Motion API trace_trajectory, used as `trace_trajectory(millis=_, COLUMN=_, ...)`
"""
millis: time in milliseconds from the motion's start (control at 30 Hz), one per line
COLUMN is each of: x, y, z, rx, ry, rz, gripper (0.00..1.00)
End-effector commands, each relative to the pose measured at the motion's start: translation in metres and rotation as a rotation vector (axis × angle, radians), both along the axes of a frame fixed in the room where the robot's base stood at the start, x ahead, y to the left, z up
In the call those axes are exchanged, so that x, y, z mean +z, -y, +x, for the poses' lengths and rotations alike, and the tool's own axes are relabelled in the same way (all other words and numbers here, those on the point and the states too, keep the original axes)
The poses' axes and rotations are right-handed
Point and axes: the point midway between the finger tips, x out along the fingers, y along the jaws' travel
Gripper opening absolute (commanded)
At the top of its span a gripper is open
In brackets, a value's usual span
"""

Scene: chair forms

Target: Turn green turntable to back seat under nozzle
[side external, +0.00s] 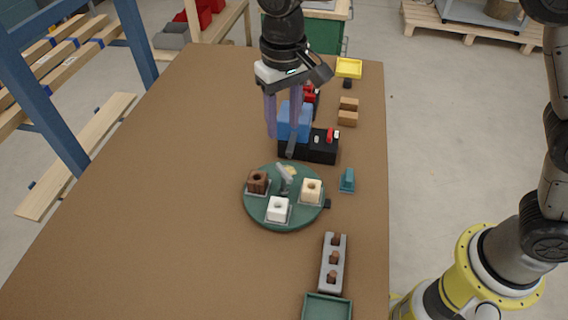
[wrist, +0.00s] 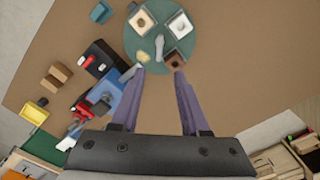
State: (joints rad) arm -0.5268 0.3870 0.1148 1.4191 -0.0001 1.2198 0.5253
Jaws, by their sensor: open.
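The green turntable (side external: 262,212) lies on the brown table and carries a brown block (side external: 257,182), a white block (side external: 278,208) and a cream block (side external: 311,190). A grey bar (side external: 285,178) stands near its middle, with a pale yellow patch (wrist: 142,56) near the machine side. A blue machine (side external: 296,121) on a black base stands behind, its grey nozzle (side external: 291,148) pointing towards the turntable's back edge. My gripper (side external: 283,135) is open and empty, purple fingers down beside the blue machine. In the wrist view its fingertips (wrist: 160,73) sit apart near the turntable's edge, by the brown block.
A teal piece (side external: 347,181) and a small black block (side external: 327,203) lie right of the turntable. A grey strip with brown pegs (side external: 333,262) and a green tray (side external: 327,307) are in front. Brown blocks (side external: 348,111) and a yellow tray (side external: 348,68) lie behind. The table's left is clear.

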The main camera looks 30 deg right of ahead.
Motion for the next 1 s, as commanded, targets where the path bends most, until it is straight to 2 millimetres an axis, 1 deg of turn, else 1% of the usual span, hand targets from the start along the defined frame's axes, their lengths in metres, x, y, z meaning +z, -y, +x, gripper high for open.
trace_trajectory(millis=400, x=-0.079, y=0.002, z=-0.001, rx=-0.001, ry=-0.006, rz=-0.003, gripper=0.45)
trace_trajectory(millis=600, x=-0.11, y=0.002, z=-0.001, rx=-0.001, ry=-0.004, rz=-0.002, gripper=0.45)
trace_trajectory(millis=700, x=-0.121, y=0.001, z=-0.001, rx=-0.001, ry=-0.003, rz=-0.002, gripper=0.45)
trace_trajectory(millis=800, x=-0.126, y=0.001, z=0.0, rx=-0.001, ry=-0.002, rz=-0.001, gripper=0.45)
trace_trajectory(millis=1000, x=-0.129, y=0.001, z=0.0, rx=-0.001, ry=-0.001, rz=-0.001, gripper=0.45)
